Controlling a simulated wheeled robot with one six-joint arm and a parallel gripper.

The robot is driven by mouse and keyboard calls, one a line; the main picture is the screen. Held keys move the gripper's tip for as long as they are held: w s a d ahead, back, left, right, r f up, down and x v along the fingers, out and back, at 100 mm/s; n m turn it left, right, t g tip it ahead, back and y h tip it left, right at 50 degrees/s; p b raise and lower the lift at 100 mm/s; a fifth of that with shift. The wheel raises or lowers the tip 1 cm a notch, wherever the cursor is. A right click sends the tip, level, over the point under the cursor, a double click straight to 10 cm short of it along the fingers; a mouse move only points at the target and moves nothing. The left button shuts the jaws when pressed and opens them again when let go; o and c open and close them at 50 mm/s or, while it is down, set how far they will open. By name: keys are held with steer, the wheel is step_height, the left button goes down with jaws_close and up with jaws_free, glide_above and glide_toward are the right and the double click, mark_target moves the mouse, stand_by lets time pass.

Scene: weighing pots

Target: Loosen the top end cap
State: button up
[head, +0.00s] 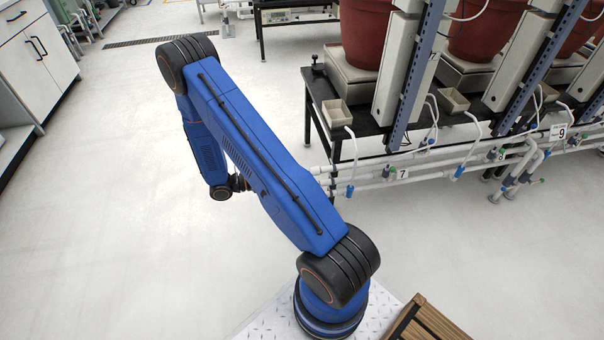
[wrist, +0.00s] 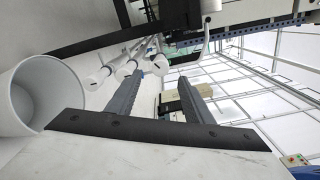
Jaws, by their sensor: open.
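In the wrist view, which is turned so that up lies to the right, several white pipe ends with round caps sit in a row. The top end cap (wrist: 160,65) is the rightmost and appears between the tips of my open gripper (wrist: 168,61). I cannot tell whether the fingers reach around it or stop short. Two lower white caps (wrist: 92,81) (wrist: 125,70) lie to its left. In the head view my arm hides the gripper and the pipe ends; the white pipes (head: 400,175) run right from behind it.
A wide white hollow cylinder (wrist: 22,95) is close at the left of the wrist view. In the head view a black table (head: 345,125) with red pots (head: 365,35) stands above the pipes, with blue-tipped hoses hanging down. The floor (head: 100,200) at left is clear.

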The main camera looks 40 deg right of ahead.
steer(key=shift+v, duration=1.8)
